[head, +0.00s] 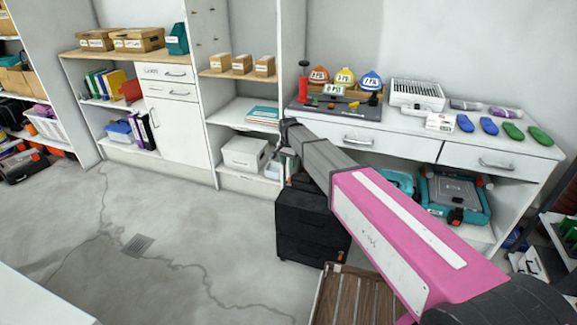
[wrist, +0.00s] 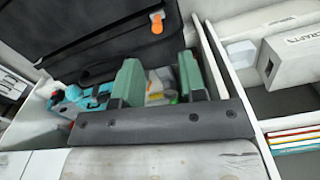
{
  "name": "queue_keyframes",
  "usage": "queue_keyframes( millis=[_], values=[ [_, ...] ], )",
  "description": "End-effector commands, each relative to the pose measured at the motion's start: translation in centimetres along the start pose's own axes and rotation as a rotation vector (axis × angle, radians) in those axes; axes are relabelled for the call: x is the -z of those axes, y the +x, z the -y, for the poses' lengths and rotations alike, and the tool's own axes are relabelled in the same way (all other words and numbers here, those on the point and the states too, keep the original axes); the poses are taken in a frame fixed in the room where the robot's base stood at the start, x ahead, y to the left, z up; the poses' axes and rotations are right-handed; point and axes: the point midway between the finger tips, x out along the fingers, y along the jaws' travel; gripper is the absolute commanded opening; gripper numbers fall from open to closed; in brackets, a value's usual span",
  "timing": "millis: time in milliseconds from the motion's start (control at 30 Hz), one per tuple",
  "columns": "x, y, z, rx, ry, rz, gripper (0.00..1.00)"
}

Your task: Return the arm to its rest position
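My arm, with a pink link and grey forearm, stretches from the lower right toward the shelving in the head view. My gripper (wrist: 160,82) shows in the wrist view as two green fingers set apart, with nothing visibly held between them. Beyond the fingers is a white-walled compartment with teal and pale items, partly hidden by the fingers and the dark gripper body. In the head view the fingers are too small and hidden to make out clearly.
A black drawer unit (head: 308,225) and a wooden crate (head: 352,297) stand below my arm. A white storage box (head: 246,152) sits on the low shelf. The white workbench (head: 478,158) carries helmets and shoes. The grey floor (head: 190,235) at left is clear.

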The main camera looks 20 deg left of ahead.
Motion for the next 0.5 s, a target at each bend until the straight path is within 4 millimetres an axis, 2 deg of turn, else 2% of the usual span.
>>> queue_keyframes(
  millis=[167, 267, 367, 467, 500],
  values=[
    [0.0, 0.0, 0.0, 0.000, 0.000, 0.000, 0.38],
    [0.1, 0.1, -0.9, -0.001, -0.001, 0.000, 0.38],
    [0.5, 0.4, -4.0, -0.002, -0.008, 0.001, 0.38],
    [1.1, 0.8, -9.1, -0.002, -0.023, 0.001, 0.38],
    [1.3, 1.0, -11.5, -0.001, -0.031, 0.000, 0.38]
  ],
)
